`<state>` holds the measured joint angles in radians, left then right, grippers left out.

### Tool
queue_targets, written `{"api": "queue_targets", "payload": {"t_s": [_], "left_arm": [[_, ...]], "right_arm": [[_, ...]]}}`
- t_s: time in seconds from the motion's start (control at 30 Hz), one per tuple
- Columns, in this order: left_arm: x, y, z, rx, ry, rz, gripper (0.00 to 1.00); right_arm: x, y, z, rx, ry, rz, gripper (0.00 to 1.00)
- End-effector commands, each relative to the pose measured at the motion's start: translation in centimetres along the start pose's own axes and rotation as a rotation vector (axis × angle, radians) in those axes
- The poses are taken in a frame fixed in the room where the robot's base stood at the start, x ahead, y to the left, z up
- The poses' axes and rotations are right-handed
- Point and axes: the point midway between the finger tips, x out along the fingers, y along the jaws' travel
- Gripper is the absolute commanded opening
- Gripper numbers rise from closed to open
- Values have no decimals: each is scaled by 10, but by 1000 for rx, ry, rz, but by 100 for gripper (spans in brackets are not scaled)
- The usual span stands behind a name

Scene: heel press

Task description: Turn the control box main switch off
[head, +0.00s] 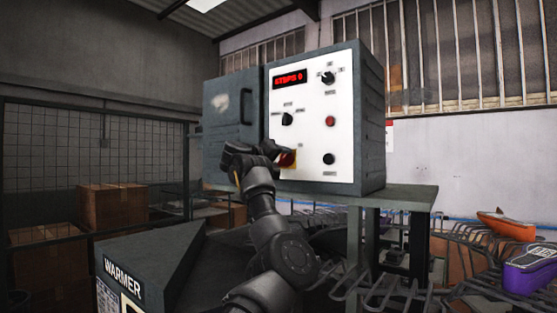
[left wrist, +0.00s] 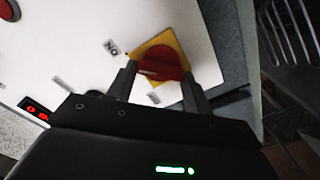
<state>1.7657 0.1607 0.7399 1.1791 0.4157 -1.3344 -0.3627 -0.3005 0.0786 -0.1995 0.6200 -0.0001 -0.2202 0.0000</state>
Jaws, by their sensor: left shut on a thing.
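The grey control box (head: 375,125) stands on a stand, its white front panel (head: 305,110) facing me. The main switch is a red knob (head: 286,160) on a yellow plate (head: 295,155) at the panel's lower left. In the left wrist view the red knob (left wrist: 163,67) lies between the fingers of my left gripper (left wrist: 160,80), over the yellow plate (left wrist: 148,49). An "ON" label (left wrist: 111,47) shows beside the plate. In the head view my left gripper (head: 268,156) is at the knob and partly covers it. It is shut on the knob. My right gripper is out of view.
The panel also has a red "STEPS 0" display (head: 290,78), black selectors (head: 287,119), a red button (head: 330,121) and a black button (head: 328,159). A grey door with a handle (head: 246,107) is left of it. A warmer (head: 125,277) and wire racks (head: 375,290) stand below.

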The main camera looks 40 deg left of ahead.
Motion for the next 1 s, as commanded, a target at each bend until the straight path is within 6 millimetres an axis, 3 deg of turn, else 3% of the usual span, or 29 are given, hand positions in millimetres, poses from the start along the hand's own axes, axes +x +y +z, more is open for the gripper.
{"api": "queue_targets", "payload": {"t_s": [0.37,1.0], "left_arm": [[0,-2,2,-205,-3,0,28],[0,-3,2,-812,-3,0,28]], "right_arm": [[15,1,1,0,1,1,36],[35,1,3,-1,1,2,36]]}}
